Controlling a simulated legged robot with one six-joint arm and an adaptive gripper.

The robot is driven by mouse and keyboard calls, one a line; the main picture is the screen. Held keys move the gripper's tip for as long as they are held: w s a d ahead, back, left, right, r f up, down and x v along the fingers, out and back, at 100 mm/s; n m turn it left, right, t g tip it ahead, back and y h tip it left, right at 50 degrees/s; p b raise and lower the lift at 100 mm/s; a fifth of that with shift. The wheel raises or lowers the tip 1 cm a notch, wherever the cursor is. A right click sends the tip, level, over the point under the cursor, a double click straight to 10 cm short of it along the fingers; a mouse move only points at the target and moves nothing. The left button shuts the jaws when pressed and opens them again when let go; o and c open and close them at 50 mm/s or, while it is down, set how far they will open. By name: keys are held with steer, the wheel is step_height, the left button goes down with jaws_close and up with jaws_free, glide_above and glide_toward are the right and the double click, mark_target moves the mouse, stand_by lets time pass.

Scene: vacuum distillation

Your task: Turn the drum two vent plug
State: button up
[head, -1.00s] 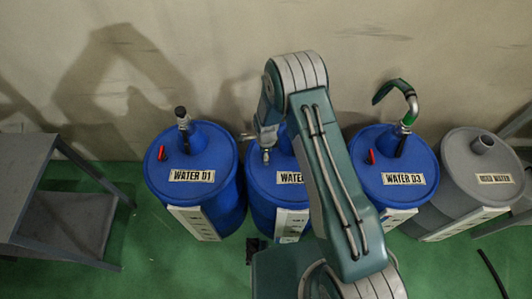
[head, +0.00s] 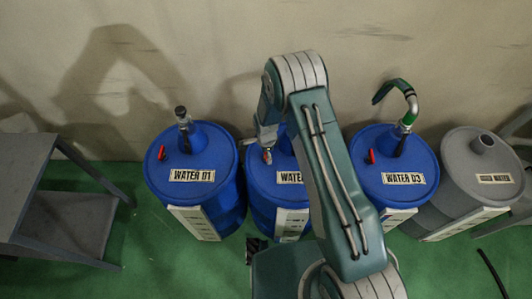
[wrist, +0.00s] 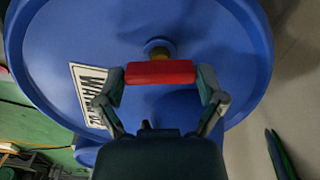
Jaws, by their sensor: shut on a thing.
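The vent plug (wrist: 160,73) is a red bar handle on a short brass neck, on the lid of the blue second drum (wrist: 190,25). My gripper (wrist: 160,84) is shut on the red plug, one finger at each end of the bar. In the head view the second drum (head: 261,190) stands between the other two blue drums, partly hidden by my arm. My gripper (head: 266,150) is over its lid there.
Drum WATER 01 (head: 220,165) with a capped spout stands at left, WATER 03 (head: 420,165) with a green hose at right. A grey used-water drum (head: 455,165) is farther right. A grey table (head: 25,175) is at far left. The wall is close behind.

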steer(key=n, duration=0.4)
steer(key=shift+w+n, duration=0.1)
steer(key=shift+n, duration=0.2)
steer(key=n, duration=0.5)
steer(key=shift+n, duration=0.3)
steer(key=n, duration=0.5)
steer(key=shift+n, duration=2.5)
steer(key=o, duration=0.8)
steer(key=shift+w, duration=0.1)
steer(key=shift+a, duration=0.1)
